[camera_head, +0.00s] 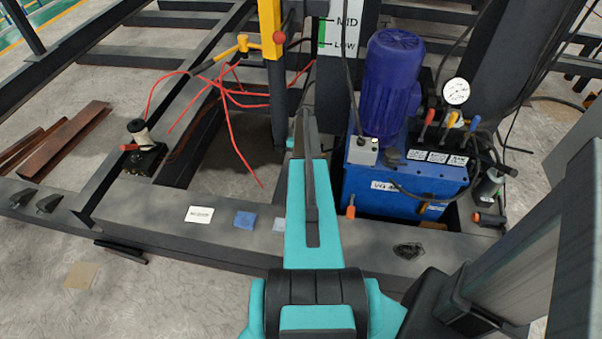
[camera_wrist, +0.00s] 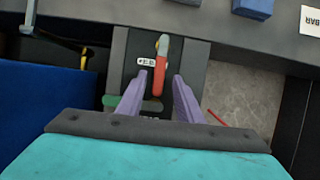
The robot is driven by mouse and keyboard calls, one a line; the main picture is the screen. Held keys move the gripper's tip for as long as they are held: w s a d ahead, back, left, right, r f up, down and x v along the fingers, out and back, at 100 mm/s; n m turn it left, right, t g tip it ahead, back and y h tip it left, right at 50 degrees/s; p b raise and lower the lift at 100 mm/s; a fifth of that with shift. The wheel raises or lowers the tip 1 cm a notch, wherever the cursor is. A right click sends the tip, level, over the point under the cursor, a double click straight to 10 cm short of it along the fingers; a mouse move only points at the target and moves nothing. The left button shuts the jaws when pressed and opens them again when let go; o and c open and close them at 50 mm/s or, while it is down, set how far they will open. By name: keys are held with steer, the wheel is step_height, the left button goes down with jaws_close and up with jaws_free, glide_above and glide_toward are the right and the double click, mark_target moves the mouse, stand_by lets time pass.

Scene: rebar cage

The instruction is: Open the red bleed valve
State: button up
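The red bleed valve lever (camera_wrist: 158,82) shows in the wrist view, with a yellowish part at its top end. It stands on a dark grey plate (camera_wrist: 120,70) beside a small white label (camera_wrist: 147,62), too small to read fully. My gripper (camera_wrist: 160,78) is open, with one purple finger on each side of the lever's lower part. A gap shows between the lever and each finger, so it is not clamped. In the head view my teal arm covers the middle, and the bleed valve and my fingertips are hidden behind it.
A blue pump unit (camera_head: 405,190) with a purple motor (camera_head: 391,85) and several coloured levers stands right of my arm. A dark beam (camera_head: 150,203) crosses in front, carrying a white card (camera_head: 199,214) and a blue block (camera_head: 244,220).

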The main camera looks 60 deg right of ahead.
steer(key=v, duration=1.3)
steer(key=shift+b, duration=0.35)
steer(key=shift+w, duration=0.1)
